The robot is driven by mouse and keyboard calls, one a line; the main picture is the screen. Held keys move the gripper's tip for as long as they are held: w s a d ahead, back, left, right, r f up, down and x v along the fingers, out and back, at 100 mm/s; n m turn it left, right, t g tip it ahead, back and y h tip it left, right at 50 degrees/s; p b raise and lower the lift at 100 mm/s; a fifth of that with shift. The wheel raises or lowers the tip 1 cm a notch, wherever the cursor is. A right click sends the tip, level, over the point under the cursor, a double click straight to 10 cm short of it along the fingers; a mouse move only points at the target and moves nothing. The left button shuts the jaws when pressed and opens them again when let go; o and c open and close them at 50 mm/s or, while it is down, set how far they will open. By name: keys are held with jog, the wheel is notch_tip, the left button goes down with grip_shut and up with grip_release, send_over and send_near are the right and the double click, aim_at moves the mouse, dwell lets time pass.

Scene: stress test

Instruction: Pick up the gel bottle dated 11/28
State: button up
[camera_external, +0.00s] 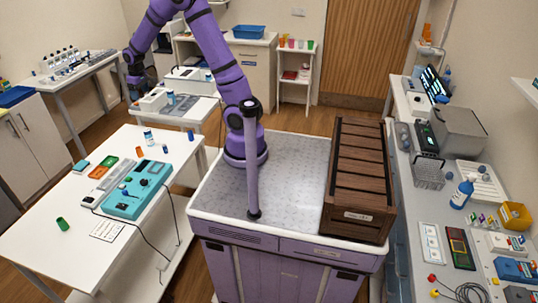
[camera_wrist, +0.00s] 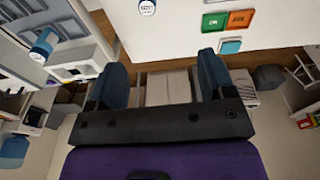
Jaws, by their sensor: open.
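A small white bottle with a blue label (camera_external: 148,137) stands on the white table at left. Another white-and-blue bottle (camera_external: 170,98) stands on the smaller table behind. In the wrist view, one bottle (camera_wrist: 147,7) is cut by the top edge, and a blue-and-white bottle (camera_wrist: 42,45) is at upper left. Its label writing is too small to read surely, so I cannot tell which bottle is dated 11/28. My gripper (camera_wrist: 160,68) is open, with nothing between its fingers. In the external view it (camera_external: 138,82) hangs above and behind the white table, apart from the bottles.
A brown slatted crate (camera_external: 355,180) stands on my base at right. A cluttered bench (camera_external: 408,215) runs along the right wall.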

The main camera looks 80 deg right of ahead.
jog(key=g, duration=0.1)
send_near(149, 135)
jog(key=shift+w+d+f, duration=0.15)
jog(key=shift+w+d, duration=0.4)
jog(key=shift+w+d+f, duration=0.15)
jog(key=shift+w+d, duration=0.35)
jog(key=shift+d, duration=0.05)
notch_tip(149, 135, down, 5)
jog(key=shift+f, duration=0.25)
jog(key=f, duration=0.4)
jog(key=shift+s+a+f, duration=0.15)
jog(key=shift+a, duration=0.25)
jog(key=shift+f, duration=0.5)
jog(key=c, duration=1.1)
